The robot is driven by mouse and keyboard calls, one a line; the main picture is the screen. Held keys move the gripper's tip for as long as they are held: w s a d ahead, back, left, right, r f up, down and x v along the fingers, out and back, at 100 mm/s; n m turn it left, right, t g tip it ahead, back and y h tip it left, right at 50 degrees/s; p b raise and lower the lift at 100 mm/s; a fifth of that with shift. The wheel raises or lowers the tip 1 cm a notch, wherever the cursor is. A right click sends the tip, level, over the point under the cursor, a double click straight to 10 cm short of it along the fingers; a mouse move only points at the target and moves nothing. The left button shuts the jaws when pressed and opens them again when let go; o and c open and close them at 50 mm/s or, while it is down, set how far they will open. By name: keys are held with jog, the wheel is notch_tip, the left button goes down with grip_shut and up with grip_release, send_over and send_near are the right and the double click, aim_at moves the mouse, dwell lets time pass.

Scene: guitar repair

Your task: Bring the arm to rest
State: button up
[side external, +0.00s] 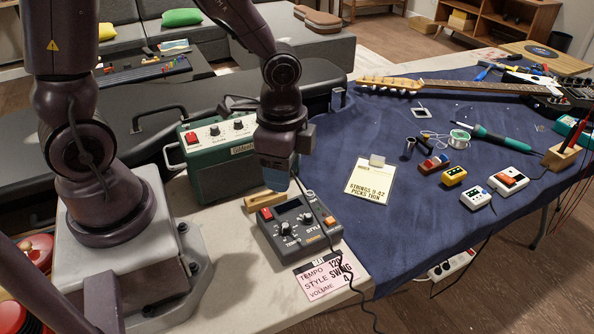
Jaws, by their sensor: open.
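My gripper (277,184) points down from my arm. It hangs just above the back edge of a grey drum-machine-like box (300,228) with knobs, a red switch and an orange button. Its jaws are open, and I see nothing held between them. A small wooden block (262,201) lies by the back left of the box, close below the fingertips; whether they touch it I cannot tell. A black cable runs down in front of the box.
A green amplifier (215,165) stands close behind my gripper. A card with tempo and style notes (322,277) lies in front. The blue cloth (365,235) carries a strings note (370,185), small pedals, a soldering iron (500,140) and a guitar (440,88).

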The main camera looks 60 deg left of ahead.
jog(key=s+a+r+n+t, duration=0.2)
jog(key=s+r+n, duration=0.1)
jog(key=r, duration=0.6)
jog(key=s+a+r+n+t, duration=0.1)
jog(key=s+r+n+t, duration=0.2)
jog(key=r, duration=0.6)
jog(key=n, duration=0.2)
jog(key=shift+s+a+n+t, duration=0.3)
jog(key=shift+s+a, duration=0.05)
jog(key=shift+a, duration=0.05)
jog(key=shift+c, duration=0.3)
dwell(0.8)
